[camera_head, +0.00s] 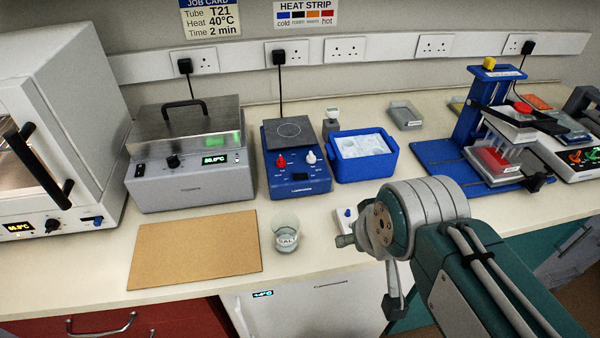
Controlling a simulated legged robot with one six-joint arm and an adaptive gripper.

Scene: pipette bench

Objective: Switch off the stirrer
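The stirrer is most likely the blue box (299,182) with a dark square top plate (289,132), standing on the bench left of centre. Its front has a red knob (281,161), a white knob (311,157) and small controls below them. Which way the knobs are set is too small to tell. My gripper (370,274) is at the end of my arm, in front of the bench, right of and nearer than the blue box, and apart from it. It is seen from an awkward angle, so its opening is unclear. Nothing visible is held in it.
A glass beaker (286,236) stands before the blue box, beside a brown board (195,253). A grey heated bath (190,185) is to the left, a blue ice tub (362,168) to the right. A small white item (346,214) lies near my gripper.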

